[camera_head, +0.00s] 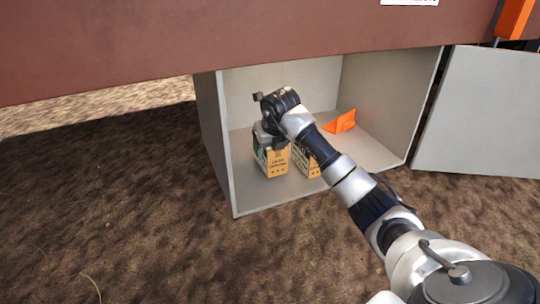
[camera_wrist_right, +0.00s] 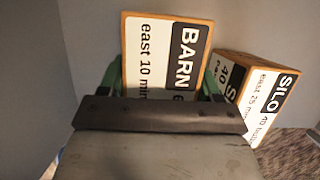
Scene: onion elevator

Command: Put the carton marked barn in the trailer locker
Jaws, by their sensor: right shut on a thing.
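The trailer locker (camera_head: 240,190) is an open grey box under the brown trailer body. My right arm reaches into it from the right. My right gripper (camera_head: 264,148) is shut on the barn carton (camera_head: 277,164), an orange-edged box inside the locker at its left. In the right wrist view the carton marked BARN (camera_wrist_right: 160,45) sits between the green fingers of the right gripper (camera_wrist_right: 162,85). Whether its base touches the locker floor I cannot tell. My left gripper is not in view.
A second carton, marked SILO (camera_wrist_right: 268,90), stands close to the right of the barn carton; it also shows in the head view (camera_head: 304,163), partly behind my arm. An orange object (camera_head: 341,122) lies further back right. The grey door (camera_head: 478,110) stands open at right.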

